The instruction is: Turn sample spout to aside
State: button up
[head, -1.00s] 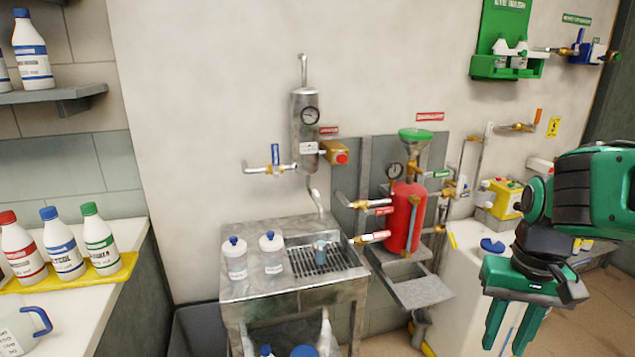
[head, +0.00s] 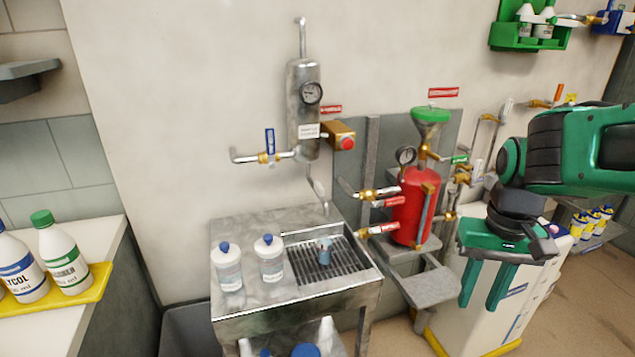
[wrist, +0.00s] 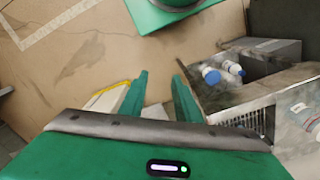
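The sample spout (head: 317,187) is a thin curved metal pipe under the grey cylinder (head: 304,110) on the wall. Its lower end hangs near the back of the steel sink stand (head: 235,228), above the drain grille (head: 341,268). My gripper (head: 481,303) is at the right of the head view, well away from the spout, with its fingers pointing down. In the wrist view my gripper (wrist: 160,82) shows two green fingers spread apart with nothing between them. The spout is not visible in the wrist view.
Two capped bottles, one left (head: 228,268) and one right (head: 270,258), and a small blue-grey cup (head: 325,252) stand on the sink stand. A red tank (head: 411,205) with brass valves lies between spout and gripper. A white cabinet (head: 480,320) is behind my gripper.

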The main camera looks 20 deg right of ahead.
jog(key=w+r, duration=0.3)
jog(key=w, duration=0.2)
jog(key=n+t, duration=0.5)
jog(key=n, duration=0.1)
send_near(319, 185)
jog(key=x, duration=0.8)
jog(key=shift+w+f, duration=0.15)
jog(key=shift+f, duration=0.05)
grip_shut()
